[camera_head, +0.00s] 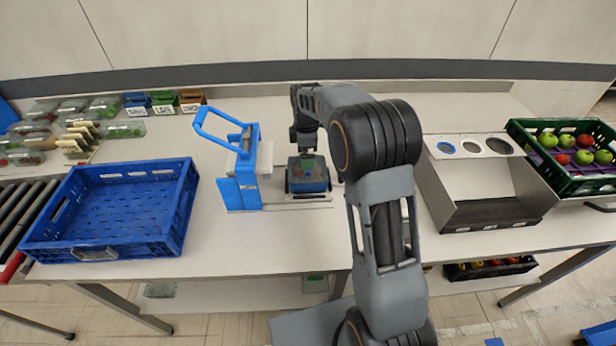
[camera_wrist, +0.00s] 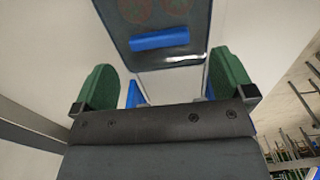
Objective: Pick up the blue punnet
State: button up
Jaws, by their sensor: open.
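A blue punnet (camera_head: 308,184) with a clear top and reddish contents sits on the table, just right of the blue hand press. In the wrist view the punnet (camera_wrist: 160,41) shows at the top, with a blue strip across its film. My gripper (camera_head: 307,170) is at the punnet, with its dark body partly hiding it. In the wrist view my gripper (camera_wrist: 165,82) is open, its green finger pads wide apart, one towards each side of the punnet's near end. I cannot tell whether the pads touch it.
The blue hand press (camera_head: 240,178) stands close to the left. A blue crate (camera_head: 180,215) lies empty farther left beside rollers. Small blue, green and brown bins (camera_head: 190,97) and packed punnets stand at the back left. A steel stand (camera_head: 470,215) and a green apple crate (camera_head: 575,188) are right.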

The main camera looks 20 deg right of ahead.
aim_at(307, 175)
jog(key=shift+d+f+p, duration=0.1)
jog(key=shift+f+p, duration=0.45)
jog(key=shift+f, duration=1.8)
jog(key=c, duration=1.1)
jog(key=shift+r, duration=0.1)
jog(key=shift+c, duration=0.2)
